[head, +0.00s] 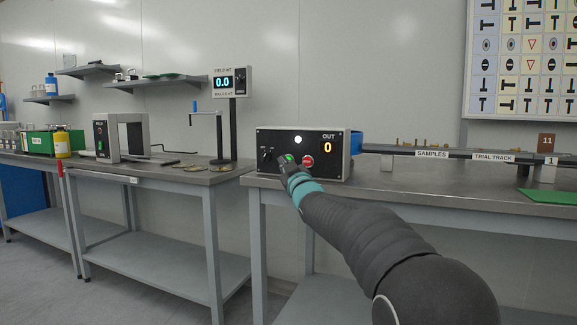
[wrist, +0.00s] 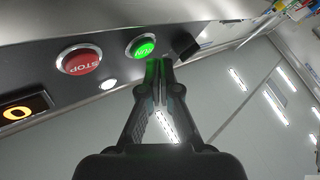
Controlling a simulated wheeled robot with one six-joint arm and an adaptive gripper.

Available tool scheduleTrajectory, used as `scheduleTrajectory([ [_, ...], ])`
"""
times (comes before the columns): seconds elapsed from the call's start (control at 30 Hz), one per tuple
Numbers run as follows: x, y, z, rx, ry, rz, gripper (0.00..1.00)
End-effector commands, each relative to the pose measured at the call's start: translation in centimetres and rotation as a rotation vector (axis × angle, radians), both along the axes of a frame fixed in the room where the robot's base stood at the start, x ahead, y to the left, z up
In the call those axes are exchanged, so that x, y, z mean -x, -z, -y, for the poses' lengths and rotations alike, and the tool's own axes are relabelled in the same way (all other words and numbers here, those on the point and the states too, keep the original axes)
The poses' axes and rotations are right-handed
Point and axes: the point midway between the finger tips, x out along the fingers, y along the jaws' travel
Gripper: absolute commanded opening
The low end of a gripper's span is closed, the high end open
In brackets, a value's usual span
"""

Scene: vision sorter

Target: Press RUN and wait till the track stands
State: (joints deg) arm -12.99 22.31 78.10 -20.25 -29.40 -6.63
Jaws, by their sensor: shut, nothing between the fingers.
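The control box (head: 330,172) with a black front panel stands on the right bench. Its OUT display (head: 327,148) reads 0 and a white lamp (head: 298,139) is lit above the buttons. The green RUN button (wrist: 145,46) glows in the wrist view. The red STOP button (wrist: 82,60) is beside it, and also shows in the head view (head: 308,161). My gripper (wrist: 160,62) is shut and empty, its tips at the lower edge of RUN; contact cannot be told. The trial track (head: 493,157) runs right from the box, with small pieces on the samples part.
A black knob (head: 267,155) is at the panel's left. A brown block marked 11 (head: 547,143) and a green mat (head: 550,196) are at the right. The left bench (head: 150,176) holds a white frame device (head: 120,137) and a stand with a 0.0 display (head: 223,82).

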Motion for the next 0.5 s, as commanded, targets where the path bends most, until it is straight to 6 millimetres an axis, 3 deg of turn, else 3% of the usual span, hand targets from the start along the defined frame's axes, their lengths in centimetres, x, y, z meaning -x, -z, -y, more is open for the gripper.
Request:
scheduleTrajectory([
  [0.5, 1.13, 0.32, -0.45, 0.000, 0.000, 0.001, 0.00],
])
